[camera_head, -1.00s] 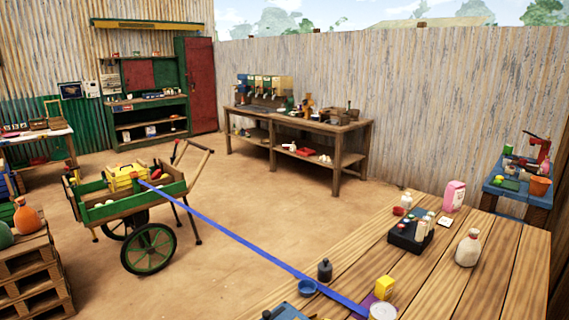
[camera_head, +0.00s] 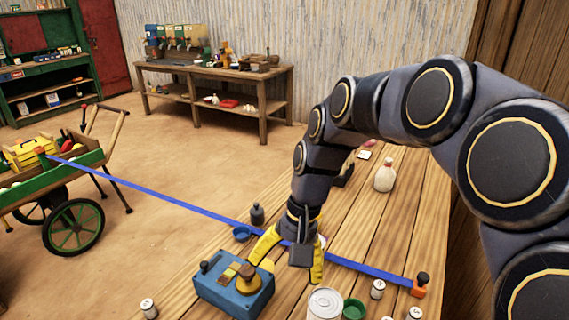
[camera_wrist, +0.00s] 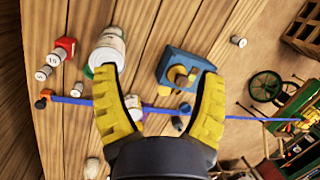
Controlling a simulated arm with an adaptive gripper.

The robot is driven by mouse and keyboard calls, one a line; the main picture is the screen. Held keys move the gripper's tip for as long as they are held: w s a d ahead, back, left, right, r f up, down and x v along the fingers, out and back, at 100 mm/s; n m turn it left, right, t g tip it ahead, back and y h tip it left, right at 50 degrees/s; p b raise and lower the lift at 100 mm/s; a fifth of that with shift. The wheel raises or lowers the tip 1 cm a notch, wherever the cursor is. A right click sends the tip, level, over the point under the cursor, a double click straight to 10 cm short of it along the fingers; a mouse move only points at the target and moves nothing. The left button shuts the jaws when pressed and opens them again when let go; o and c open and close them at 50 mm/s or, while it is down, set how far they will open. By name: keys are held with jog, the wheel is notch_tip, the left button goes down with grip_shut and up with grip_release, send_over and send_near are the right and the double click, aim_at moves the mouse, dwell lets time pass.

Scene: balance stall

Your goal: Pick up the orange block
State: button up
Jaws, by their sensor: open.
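An orange block (camera_head: 418,291) with a black knob sits on the wooden table at the right end of a long blue strap (camera_head: 368,269). In the wrist view the orange block (camera_wrist: 46,93) is small, at the far left by the strap's end. A redder block (camera_wrist: 66,45) lies above it there. My gripper (camera_head: 286,268) points down over the table, left of the orange block and apart from it. The strap passes beneath or behind the fingers; I cannot tell which.
A blue box (camera_head: 225,300) with a knob stands left of my gripper. A large can (camera_head: 325,304), a green bowl (camera_head: 354,308) and small white cylinders (camera_head: 377,289) stand near the front. A white bottle (camera_head: 384,176) stands farther back. The strap runs left to the cart (camera_head: 70,180).

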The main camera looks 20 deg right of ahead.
jog(key=w+d+f+m+t+y, duration=0.1)
jog(key=w+d+f+m, duration=0.45)
jog(key=w+d, duration=0.4)
jog(key=m+h, duration=0.4)
jog(key=m, duration=1.1)
send_over(420, 285)
jog(key=f, duration=1.7)
jog(key=shift+d+f, duration=0.15)
jog(key=shift+d, duration=0.1)
jog(key=shift+s+d+f, duration=0.1)
jog(key=shift+d+f, duration=0.1)
jog(key=shift+f, duration=0.1)
jog(key=f, duration=0.7)
jog(key=shift+w+a+f, duration=0.15)
jog(key=shift+w+a, duration=0.05)
jog(key=shift+w, duration=0.1)
jog(key=c, duration=1.2)
